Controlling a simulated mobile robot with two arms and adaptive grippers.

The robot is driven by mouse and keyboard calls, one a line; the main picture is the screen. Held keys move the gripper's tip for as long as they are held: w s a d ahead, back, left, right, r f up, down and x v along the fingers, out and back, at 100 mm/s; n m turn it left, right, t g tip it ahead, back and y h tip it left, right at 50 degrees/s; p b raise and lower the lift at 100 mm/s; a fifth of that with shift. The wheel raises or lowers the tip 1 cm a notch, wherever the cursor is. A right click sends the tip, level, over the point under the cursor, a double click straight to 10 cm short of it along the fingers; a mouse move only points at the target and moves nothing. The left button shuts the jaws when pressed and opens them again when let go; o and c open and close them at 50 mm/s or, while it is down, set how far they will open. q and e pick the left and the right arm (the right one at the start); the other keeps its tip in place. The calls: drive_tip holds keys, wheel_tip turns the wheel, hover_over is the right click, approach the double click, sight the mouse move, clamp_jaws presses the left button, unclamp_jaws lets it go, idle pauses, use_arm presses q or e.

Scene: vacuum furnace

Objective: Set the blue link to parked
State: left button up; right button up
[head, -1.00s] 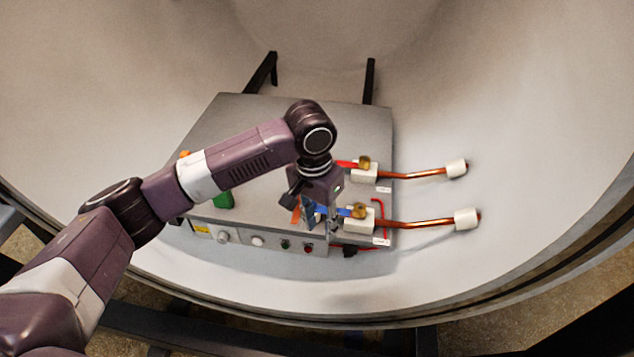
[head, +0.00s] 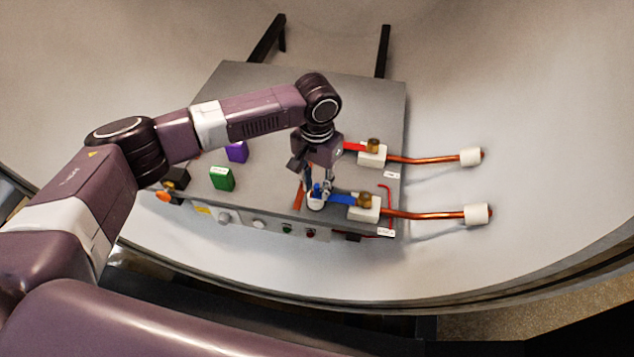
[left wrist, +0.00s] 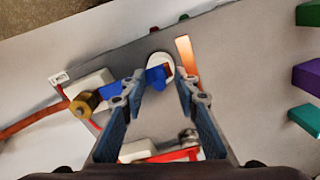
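The blue link (head: 341,199) is a flat blue strip. Its right end sits under a brass knob (head: 366,200) on a white block, and its left end reaches a round white post (head: 316,204). In the left wrist view the blue link (left wrist: 111,89) is partly hidden behind one finger, and its blue end piece (left wrist: 156,79) shows over the white post between the fingertips. My left gripper (head: 321,180) is above the post, pointing down. Its fingers (left wrist: 163,84) are apart on either side of the blue end, with no clear contact. My right gripper is out of view.
A red link (head: 354,147) with its own brass knob lies behind. Copper rods (head: 425,215) run right to white insulators. An orange strip (head: 298,198) lies beside the post. Green (head: 222,178) and purple (head: 237,151) blocks stand on the grey box top (head: 260,88).

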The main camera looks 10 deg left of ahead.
use_arm(q)
drive_tip(key=shift+s, duration=0.1)
clamp_jaws()
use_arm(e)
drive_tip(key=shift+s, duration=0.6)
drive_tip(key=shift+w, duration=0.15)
